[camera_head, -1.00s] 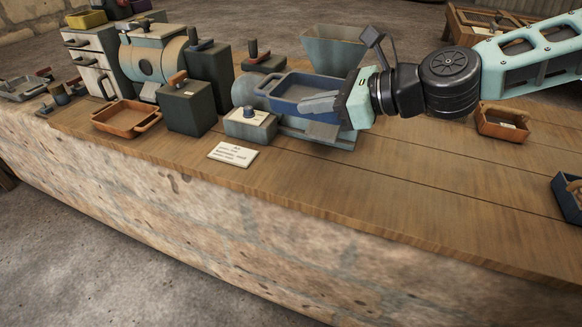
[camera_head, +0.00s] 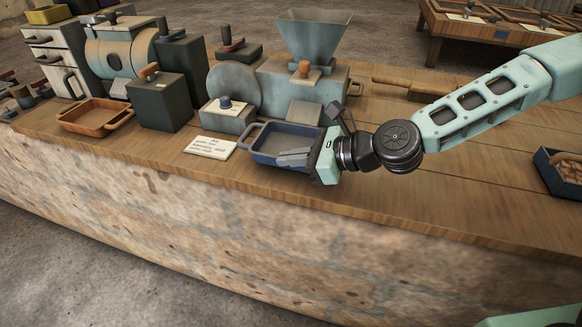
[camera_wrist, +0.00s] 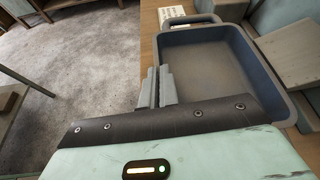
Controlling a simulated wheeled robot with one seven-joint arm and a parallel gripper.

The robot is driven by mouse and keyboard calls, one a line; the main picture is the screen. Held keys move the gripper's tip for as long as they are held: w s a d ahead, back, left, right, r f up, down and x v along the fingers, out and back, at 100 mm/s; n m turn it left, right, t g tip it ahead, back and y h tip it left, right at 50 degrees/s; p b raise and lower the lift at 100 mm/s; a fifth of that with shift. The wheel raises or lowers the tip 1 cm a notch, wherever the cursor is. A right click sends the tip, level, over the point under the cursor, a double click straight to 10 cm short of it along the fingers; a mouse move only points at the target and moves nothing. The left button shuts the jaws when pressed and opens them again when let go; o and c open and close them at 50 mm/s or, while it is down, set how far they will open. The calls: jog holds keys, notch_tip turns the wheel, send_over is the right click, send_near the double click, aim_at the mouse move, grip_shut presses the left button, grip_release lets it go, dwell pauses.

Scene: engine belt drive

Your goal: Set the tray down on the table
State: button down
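The tray (camera_head: 273,160) is a shallow blue-grey pan with a handle at its left end. It looks level and empty, low over or on the wooden table (camera_head: 430,185) near its front edge; I cannot tell if its underside touches the wood. My gripper (camera_head: 291,157) comes in from the right with its two grey fingers at the tray's near side. In the wrist view the tray (camera_wrist: 205,65) lies right of centre, and my fingers (camera_wrist: 162,88) are close together around its left wall.
A white card (camera_head: 211,147) lies left of the tray. The grey mill with a hopper (camera_head: 312,38) stands behind it. A brown tray (camera_head: 95,128) is farther left, a dark tray (camera_head: 562,180) far right. Bare wood lies to the right of my gripper, and the table's front edge is close.

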notch_tip(320, 180, down, 2)
jog(key=shift+f, duration=0.1)
jog(key=c, duration=1.7)
grip_release()
jog(key=shift+f, duration=0.1)
